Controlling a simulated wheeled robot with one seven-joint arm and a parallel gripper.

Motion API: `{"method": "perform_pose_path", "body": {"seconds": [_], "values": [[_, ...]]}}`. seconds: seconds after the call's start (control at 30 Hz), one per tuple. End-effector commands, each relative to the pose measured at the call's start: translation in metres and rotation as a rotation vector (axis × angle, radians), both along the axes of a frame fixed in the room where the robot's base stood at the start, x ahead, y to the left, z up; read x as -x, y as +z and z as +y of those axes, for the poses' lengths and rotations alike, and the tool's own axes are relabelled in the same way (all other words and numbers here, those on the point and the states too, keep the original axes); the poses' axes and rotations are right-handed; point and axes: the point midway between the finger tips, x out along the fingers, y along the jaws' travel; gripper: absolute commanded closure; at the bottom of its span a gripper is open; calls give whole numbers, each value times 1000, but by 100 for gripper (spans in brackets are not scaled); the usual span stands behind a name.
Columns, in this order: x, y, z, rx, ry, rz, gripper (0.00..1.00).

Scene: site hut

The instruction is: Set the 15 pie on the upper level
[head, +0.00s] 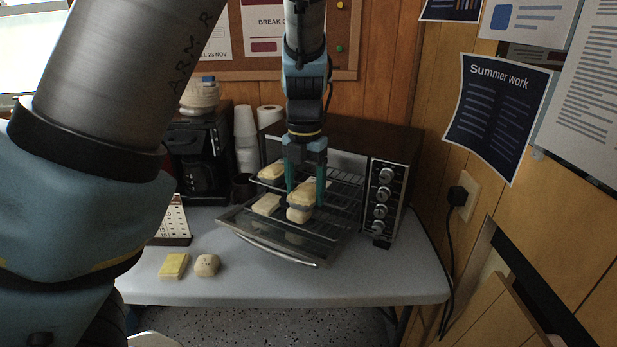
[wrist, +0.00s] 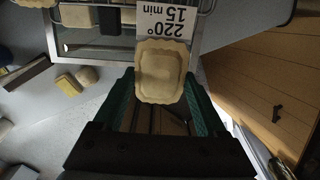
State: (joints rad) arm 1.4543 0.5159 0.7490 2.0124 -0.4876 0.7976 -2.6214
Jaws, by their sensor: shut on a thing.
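My gripper (head: 306,190) points down in front of the open toaster oven (head: 395,165). It is shut on a pale, crimped pie (wrist: 163,70), which also shows between the fingers in the head view (head: 303,192). A card reading "220° 15 min" (wrist: 178,18) shows just beyond the held pie in the wrist view. Another pie (head: 272,171) sits on the upper rack at the left, and one (head: 266,205) lies lower at the left. A pale shape (head: 299,214) shows right under the held pie; I cannot tell whether it is separate.
The oven's glass door (head: 285,245) is folded down over the table (head: 375,275). A yellow sponge-like block (head: 173,265) and a roundish tan piece (head: 207,265) lie at the front left. A coffee maker (head: 196,160) and cups (head: 245,135) stand left of the oven.

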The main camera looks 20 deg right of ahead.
Motion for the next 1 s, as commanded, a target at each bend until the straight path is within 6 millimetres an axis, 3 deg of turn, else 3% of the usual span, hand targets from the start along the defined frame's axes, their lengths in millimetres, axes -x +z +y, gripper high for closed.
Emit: {"method": "perform_pose_path", "body": {"seconds": [0.2,0.4,0.7,1.0], "values": [[-54,2,-23,-2,2,-2,87],[-90,2,-41,-1,-1,-2,87],[-111,1,-51,0,-2,0,87],[-108,-35,-50,1,-2,1,87]]}}
